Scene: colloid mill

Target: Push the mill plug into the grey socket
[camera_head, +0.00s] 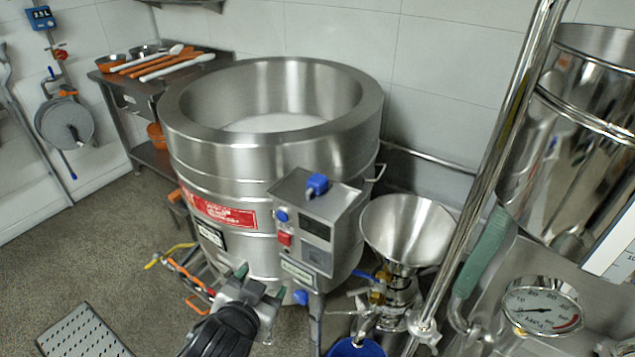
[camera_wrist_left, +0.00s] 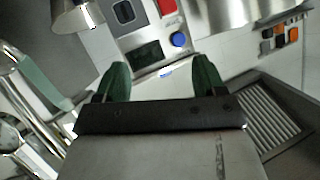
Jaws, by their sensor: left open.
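A blue plug-like piece (camera_head: 318,183) sits on top of the steel control box (camera_head: 290,186) on the kettle's front; I cannot tell whether it is the mill plug. I cannot make out a grey socket for certain. The colloid mill shows by its steel funnel (camera_head: 405,230), right of the box. My left gripper (camera_head: 260,282) is low in front of the kettle, below and left of the box. In the left wrist view its two dark green fingers (camera_wrist_left: 162,70) stand apart with nothing between them. The box's blue button (camera_wrist_left: 179,40) shows beyond them. My right gripper is not in view.
The large steel kettle (camera_head: 205,152) fills the middle. A steel pole (camera_head: 490,165), a pressure gauge (camera_head: 541,307) and a tall steel vessel (camera_head: 560,150) crowd the right. A side table (camera_head: 105,77) with utensils stands behind left. The floor at left (camera_head: 90,235) is mostly clear.

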